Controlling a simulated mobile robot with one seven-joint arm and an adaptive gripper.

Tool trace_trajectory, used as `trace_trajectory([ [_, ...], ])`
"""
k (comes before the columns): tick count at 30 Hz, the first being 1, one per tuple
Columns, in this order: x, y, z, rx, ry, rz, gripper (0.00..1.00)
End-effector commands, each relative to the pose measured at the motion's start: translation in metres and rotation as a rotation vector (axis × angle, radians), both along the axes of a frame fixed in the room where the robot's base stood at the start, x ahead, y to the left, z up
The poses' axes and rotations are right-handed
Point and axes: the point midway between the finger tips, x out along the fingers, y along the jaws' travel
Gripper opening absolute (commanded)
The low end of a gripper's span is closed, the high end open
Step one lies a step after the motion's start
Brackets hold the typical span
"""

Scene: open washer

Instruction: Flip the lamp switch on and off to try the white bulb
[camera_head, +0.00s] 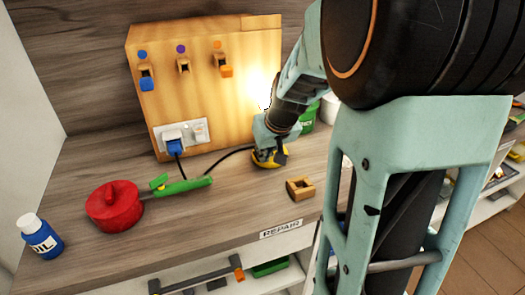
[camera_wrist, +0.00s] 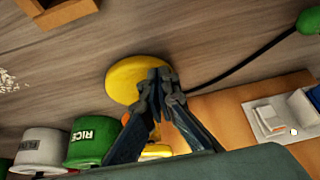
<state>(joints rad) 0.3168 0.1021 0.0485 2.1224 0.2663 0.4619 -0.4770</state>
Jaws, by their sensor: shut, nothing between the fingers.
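The lamp's round yellow base (camera_head: 262,160) stands on the workbench in front of the wooden panel box; it also shows in the wrist view (camera_wrist: 122,80). A bright white glow (camera_head: 258,88) above it, partly behind my arm, suggests the bulb is lit; the bulb itself is not clearly visible. My gripper (camera_head: 280,156) is low at the lamp base. In the wrist view its fingertips (camera_wrist: 163,78) are together over the base's edge, holding nothing. The switch is not distinguishable, and I cannot tell whether the fingers touch it. A black cord runs left from the lamp.
A green handled thing (camera_head: 183,187) and red round pot (camera_head: 114,206) lie left. A blue plug (camera_head: 174,146) sits in the white socket plate. Green (camera_wrist: 90,140) and white (camera_wrist: 38,150) canisters stand beside the lamp.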

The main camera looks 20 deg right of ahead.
Motion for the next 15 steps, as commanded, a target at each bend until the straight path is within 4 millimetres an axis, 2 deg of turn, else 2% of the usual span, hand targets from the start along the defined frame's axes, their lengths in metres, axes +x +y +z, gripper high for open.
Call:
trace_trajectory([
  [15,0.012,0.000,0.008,0.000,0.001,0.001,0.00],
])
